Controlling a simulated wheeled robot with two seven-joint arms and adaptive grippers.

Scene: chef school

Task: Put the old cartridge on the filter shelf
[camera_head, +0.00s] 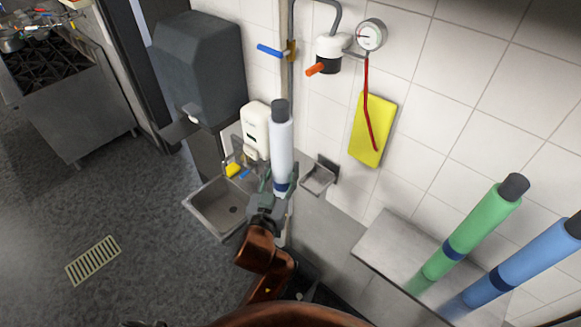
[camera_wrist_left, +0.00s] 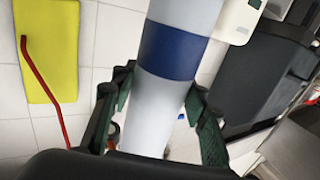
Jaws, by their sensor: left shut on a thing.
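A white-grey cartridge (camera_head: 281,143) with a dark cap and a blue band stands nearly upright in my left gripper (camera_head: 277,188). The gripper is shut on its lower part, near the blue band. In the left wrist view the cartridge (camera_wrist_left: 187,20) runs between the green-grey fingers (camera_wrist_left: 160,100). A grey metal shelf (camera_head: 385,247) is at the right, apart from the held cartridge. A green cartridge (camera_head: 471,228) and a blue cartridge (camera_head: 528,262) stand on it. My right gripper is not in view.
A white filter head (camera_head: 329,48) with an orange lever and a gauge (camera_head: 370,36) is on the wall. A small metal bracket (camera_head: 318,178), a yellow sheet (camera_head: 371,130) with a red wrench-like tool, a sink (camera_head: 218,209) and a soap dispenser (camera_head: 256,128) are near. The shelf's left part is clear.

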